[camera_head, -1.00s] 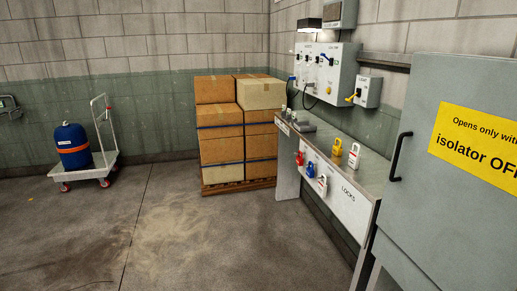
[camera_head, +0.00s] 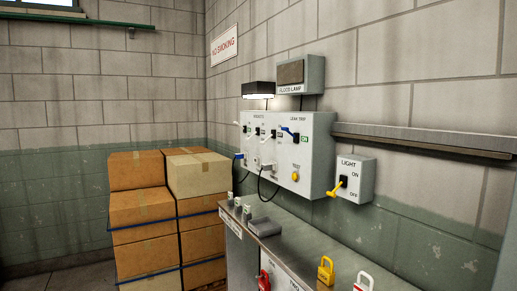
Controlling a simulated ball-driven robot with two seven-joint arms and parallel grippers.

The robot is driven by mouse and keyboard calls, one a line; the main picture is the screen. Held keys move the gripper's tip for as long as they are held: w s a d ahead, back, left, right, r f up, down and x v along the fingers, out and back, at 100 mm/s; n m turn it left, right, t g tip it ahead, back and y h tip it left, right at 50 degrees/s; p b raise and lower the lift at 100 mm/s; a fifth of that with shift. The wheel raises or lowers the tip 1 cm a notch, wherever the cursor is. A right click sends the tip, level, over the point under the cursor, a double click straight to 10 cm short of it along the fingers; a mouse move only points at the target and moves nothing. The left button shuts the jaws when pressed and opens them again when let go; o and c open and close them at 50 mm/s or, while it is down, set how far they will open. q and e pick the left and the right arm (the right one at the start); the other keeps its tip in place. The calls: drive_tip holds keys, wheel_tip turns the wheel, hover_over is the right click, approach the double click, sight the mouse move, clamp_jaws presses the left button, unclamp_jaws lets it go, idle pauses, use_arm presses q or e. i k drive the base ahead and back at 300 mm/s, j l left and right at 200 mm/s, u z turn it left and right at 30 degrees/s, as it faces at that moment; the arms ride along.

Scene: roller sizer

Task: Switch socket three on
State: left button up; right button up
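A light grey wall panel (camera_head: 318,150) carries a row of small dark switches (camera_head: 257,131), lettering too small to read fully above them, and a part marked LEAK TRIP. A blue lever (camera_head: 289,132) sits near the LEAK TRIP part, beside a small green mark (camera_head: 304,138). A blue plug (camera_head: 238,155) and a white plug (camera_head: 267,166) are at the panel's lower left, with dark cables hanging. I cannot tell which socket is number three or how its switch is set. A yellow knob (camera_head: 295,177) sits below TEST. Neither gripper is in view.
A LIGHT switch box (camera_head: 362,180) with a yellow lever hangs right of the panel. Below is a metal bench (camera_head: 310,252) with a grey tray (camera_head: 264,227), a yellow padlock (camera_head: 326,270) and red padlocks. Stacked cartons (camera_head: 140,205) stand left. A lit lamp (camera_head: 258,90) is above.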

sight(263, 143)
drive_tip(key=i+j, duration=0.4)
drive_tip(key=i, duration=0.15)
drive_tip(key=i+j+z, duration=0.1)
drive_tip(key=i+j, duration=0.25)
drive_tip(key=i, duration=0.25)
drive_tip(key=i+j, duration=0.4)
drive_tip(key=i, duration=0.15)
